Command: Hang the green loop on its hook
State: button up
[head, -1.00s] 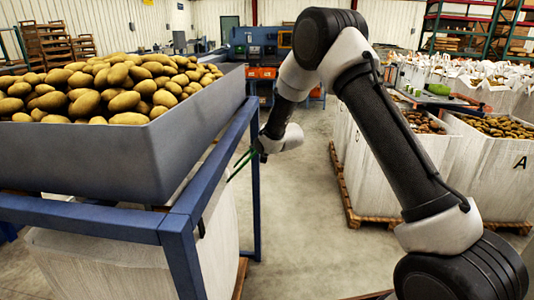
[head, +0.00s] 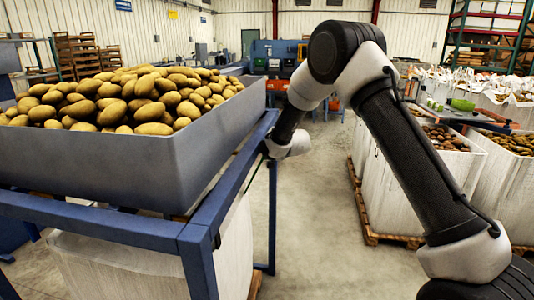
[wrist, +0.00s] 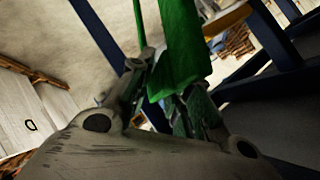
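The green loop (wrist: 182,50) is a wide green strap in the wrist view, running up from between the fingers, with a thinner green strip to its left. My gripper (wrist: 166,82) appears shut on the strap. The fingers and nearly all of the loop are hidden there behind the frame's top rail. A small dark fitting (head: 217,242) sits on the near post; I cannot tell whether it is the hook.
The hopper is heaped with potatoes (head: 140,95). A white bulk bag (head: 110,265) stands under it, inside the frame. White potato boxes (head: 395,195) on pallets stand at the right. Clear concrete floor (head: 315,200) lies between frame and boxes.

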jog(key=shift+o, duration=1.2)
jog(key=shift+r, duration=0.1)
jog(key=v, duration=1.1)
jog(key=shift+s+d+r, duration=0.2)
jog(key=shift+s, duration=0.1)
